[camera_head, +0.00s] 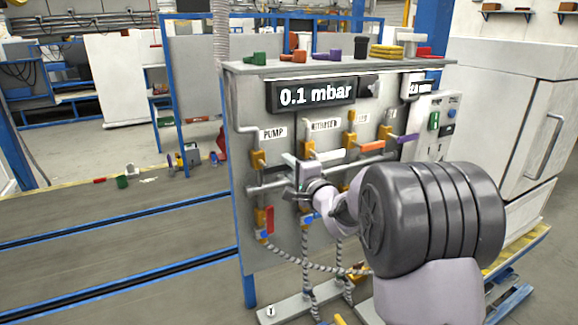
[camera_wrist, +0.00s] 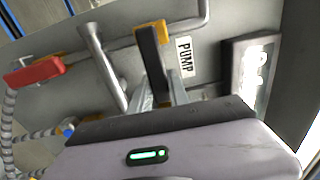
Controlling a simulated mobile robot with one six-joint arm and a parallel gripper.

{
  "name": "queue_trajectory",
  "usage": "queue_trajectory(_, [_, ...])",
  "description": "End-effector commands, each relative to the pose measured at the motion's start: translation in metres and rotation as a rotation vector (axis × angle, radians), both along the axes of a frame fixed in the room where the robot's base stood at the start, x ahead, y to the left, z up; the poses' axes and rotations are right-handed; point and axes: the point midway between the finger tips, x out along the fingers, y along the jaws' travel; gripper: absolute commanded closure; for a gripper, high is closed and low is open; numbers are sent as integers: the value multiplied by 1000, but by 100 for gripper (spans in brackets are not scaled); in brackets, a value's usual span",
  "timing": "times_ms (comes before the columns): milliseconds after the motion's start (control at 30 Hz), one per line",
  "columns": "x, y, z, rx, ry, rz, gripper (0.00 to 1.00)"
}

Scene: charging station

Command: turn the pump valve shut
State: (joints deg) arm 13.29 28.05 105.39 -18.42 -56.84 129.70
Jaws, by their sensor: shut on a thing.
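The pump valve has an orange body (camera_head: 258,160) on the grey panel below the PUMP label. In the wrist view its dark lever (camera_wrist: 151,50) runs from the orange body (camera_wrist: 160,27) down between my fingertips, roughly along the PUMP lettering (camera_wrist: 184,57). My gripper (camera_wrist: 162,92) is shut on this lever near its outer end.
A grey pipe (camera_wrist: 103,65) runs close beside the lever. A red lever (camera_head: 270,219) sits lower left. Orange (camera_head: 366,147) and purple (camera_head: 408,138) levers are to the right. The display (camera_head: 316,94) above reads 0.1 mbar. Braided hoses (camera_head: 305,270) hang below.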

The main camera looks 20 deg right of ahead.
Motion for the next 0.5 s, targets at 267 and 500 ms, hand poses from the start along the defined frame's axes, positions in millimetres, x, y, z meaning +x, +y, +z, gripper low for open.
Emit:
queue_trajectory(267, [0,0,-1,2,2,0,56])
queue_trajectory(500, [0,0,0,0,1,0,56])
